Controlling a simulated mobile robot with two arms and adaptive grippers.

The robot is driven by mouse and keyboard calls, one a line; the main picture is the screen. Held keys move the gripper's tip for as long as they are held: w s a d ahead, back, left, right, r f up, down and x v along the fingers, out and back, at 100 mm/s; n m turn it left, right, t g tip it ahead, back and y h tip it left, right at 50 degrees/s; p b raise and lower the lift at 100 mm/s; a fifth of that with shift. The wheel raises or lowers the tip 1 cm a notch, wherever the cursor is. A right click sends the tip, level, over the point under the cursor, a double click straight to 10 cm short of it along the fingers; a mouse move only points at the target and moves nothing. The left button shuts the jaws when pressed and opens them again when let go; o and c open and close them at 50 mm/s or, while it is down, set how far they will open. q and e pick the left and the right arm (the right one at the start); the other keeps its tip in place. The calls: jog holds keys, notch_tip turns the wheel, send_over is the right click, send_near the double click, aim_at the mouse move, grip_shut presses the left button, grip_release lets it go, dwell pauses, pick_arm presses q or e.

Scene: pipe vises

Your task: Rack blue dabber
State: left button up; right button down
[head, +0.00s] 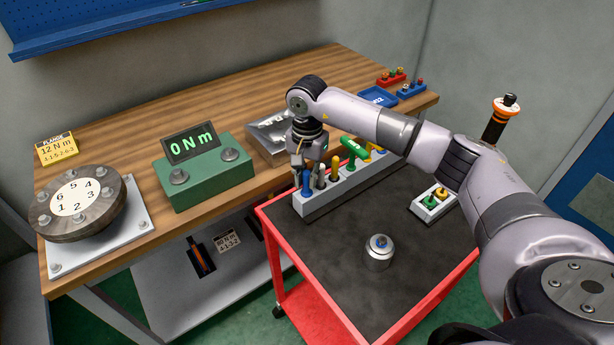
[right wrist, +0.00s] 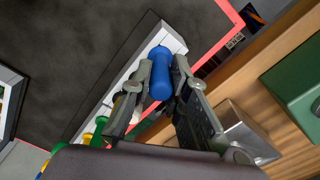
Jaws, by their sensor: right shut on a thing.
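My right gripper (head: 305,165) points down over the near left end of the grey rack (head: 318,207) on the cart. It is shut on the blue dabber (head: 306,183). In the right wrist view the blue dabber (right wrist: 161,75) sits between the two fingers (right wrist: 160,85), over the end of the light rack (right wrist: 172,42). I cannot tell whether its lower end is inside a hole of the rack or just above it. Several other handled tools, grey, yellow and green, stand in the rack beside it. My left gripper is in neither view.
The wooden bench holds a green torque display (head: 205,171) and a numbered flange (head: 80,207).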

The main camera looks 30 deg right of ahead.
jog(key=shift+s+f, duration=0.15)
jog(key=shift+f, duration=0.05)
dwell(0.3)
jog(key=c, duration=1.5)
grip_release()
jog(key=shift+o, duration=0.2)
jog(key=shift+r, duration=0.1)
jog(key=shift+w+r, duration=0.2)
notch_tip(320, 180, up, 12)
jog(key=shift+f, duration=0.2)
jog(key=shift+s, duration=0.1)
